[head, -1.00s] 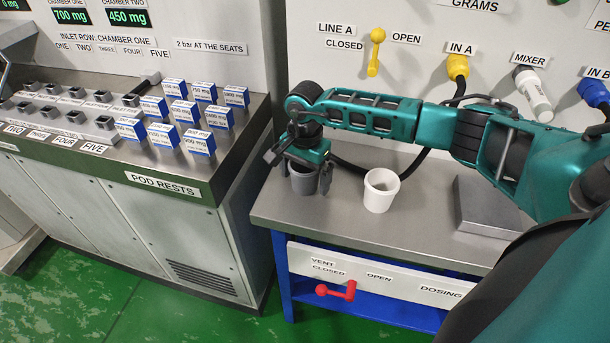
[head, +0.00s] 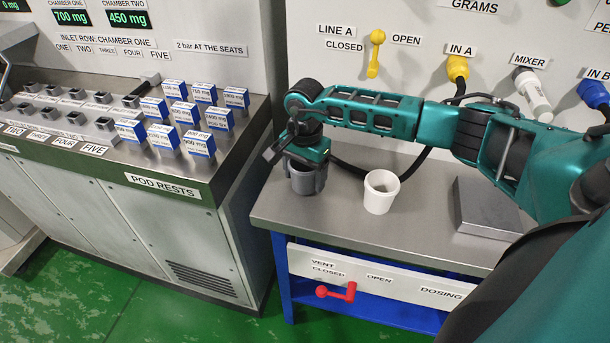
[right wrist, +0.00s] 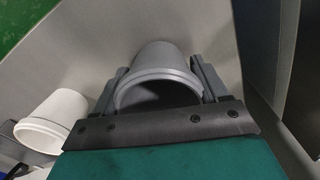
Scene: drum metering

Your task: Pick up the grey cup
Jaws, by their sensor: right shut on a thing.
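The grey cup (head: 305,182) stands upright at the left end of the steel bench, as far as I can tell still touching it. My right gripper (head: 306,176) comes down over it from above and is shut on it, a finger on each side. In the right wrist view the grey cup (right wrist: 162,78) sits between the two fingers of my right gripper (right wrist: 158,85), with its open rim towards the camera. The gripper body hides part of the rim in the head view. My left gripper is not in view.
A white cup (head: 381,191) stands just right of the grey one, also in the wrist view (right wrist: 52,122). A grey block (head: 487,207) lies further right on the bench (head: 335,225). A red vent handle (head: 337,292) is below the front edge. Blue-white boxes (head: 194,142) stand on the left console.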

